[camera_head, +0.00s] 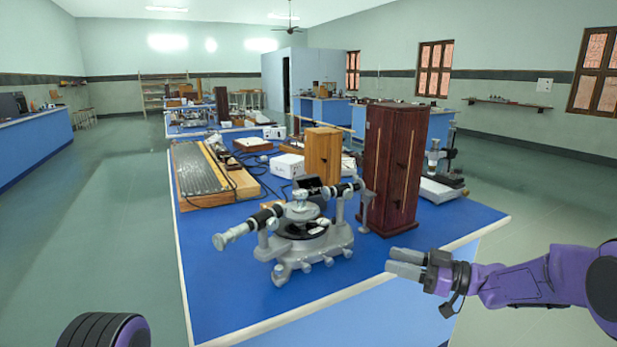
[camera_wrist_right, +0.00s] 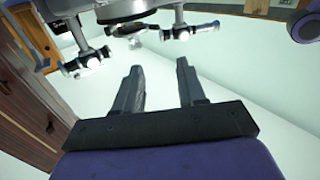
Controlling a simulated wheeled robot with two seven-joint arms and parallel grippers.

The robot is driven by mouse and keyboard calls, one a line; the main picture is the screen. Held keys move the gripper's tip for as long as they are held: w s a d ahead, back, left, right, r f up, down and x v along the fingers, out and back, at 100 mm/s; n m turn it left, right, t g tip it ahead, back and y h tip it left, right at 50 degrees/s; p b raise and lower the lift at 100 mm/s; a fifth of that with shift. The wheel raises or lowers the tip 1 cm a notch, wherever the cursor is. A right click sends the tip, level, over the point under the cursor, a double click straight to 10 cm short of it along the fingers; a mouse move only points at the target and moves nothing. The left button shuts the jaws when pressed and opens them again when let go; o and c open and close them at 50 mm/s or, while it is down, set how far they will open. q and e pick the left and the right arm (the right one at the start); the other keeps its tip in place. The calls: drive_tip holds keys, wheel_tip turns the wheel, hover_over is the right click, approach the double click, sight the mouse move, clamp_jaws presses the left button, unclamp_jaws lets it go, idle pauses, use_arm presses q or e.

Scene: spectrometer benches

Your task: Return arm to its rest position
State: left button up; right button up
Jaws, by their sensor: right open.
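My right gripper (camera_head: 405,264) is at the right front edge of the blue bench, with a purple arm coming in from the right. In the right wrist view its two grey fingers (camera_wrist_right: 160,88) stand apart with nothing between them. The grey spectrometer (camera_head: 303,232) stands on the bench to the left of the gripper, apart from it. Part of it also shows at the top of the right wrist view (camera_wrist_right: 95,55). My left gripper is not in view; only a dark and purple part of my body shows at the bottom left.
A tall dark red wooden cabinet (camera_head: 392,168) stands on the bench (camera_head: 225,300) behind the right gripper. A lighter wooden box (camera_head: 322,155), a white box (camera_head: 287,166) and a ridged wooden board (camera_head: 200,172) stand farther back. A microscope-like instrument (camera_head: 441,165) is at the back right. Open floor lies left.

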drive_tip(key=d+f+m+t+h, duration=0.4)
drive_tip(key=f+m+t+h, duration=0.3)
drive_tip(key=f+m+h, duration=0.45)
drive_tip(key=s+d+f+m+g+h+p, duration=0.25)
drive_tip(key=s+f+m, duration=0.25)
drive_tip(key=s+f, duration=0.5)
use_arm(q)
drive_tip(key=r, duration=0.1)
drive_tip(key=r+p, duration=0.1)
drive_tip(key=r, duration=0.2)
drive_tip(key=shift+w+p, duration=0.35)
drive_tip(key=shift+p, duration=0.05)
use_arm(e)
drive_tip(key=s+d+f+m+g+h, duration=0.1)
drive_tip(key=s+f+g+h, duration=0.1)
drive_tip(key=s, duration=0.8)
drive_tip(key=s+d+f+m+g+h, duration=0.1)
drive_tip(key=s+f+g, duration=0.3)
drive_tip(key=s+f, duration=0.3)
drive_tip(key=s+d+f+m+g+h, duration=0.1)
drive_tip(key=s+f+g+h, duration=0.1)
drive_tip(key=s, duration=1.1)
wheel_tip(320, 180, down, 2)
drive_tip(key=shift+f+g+h, duration=0.2)
drive_tip(key=shift+g+h, duration=0.1)
drive_tip(key=shift+g, duration=0.45)
drive_tip(key=shift+w+d+m, duration=0.1)
drive_tip(key=shift+m, duration=0.15)
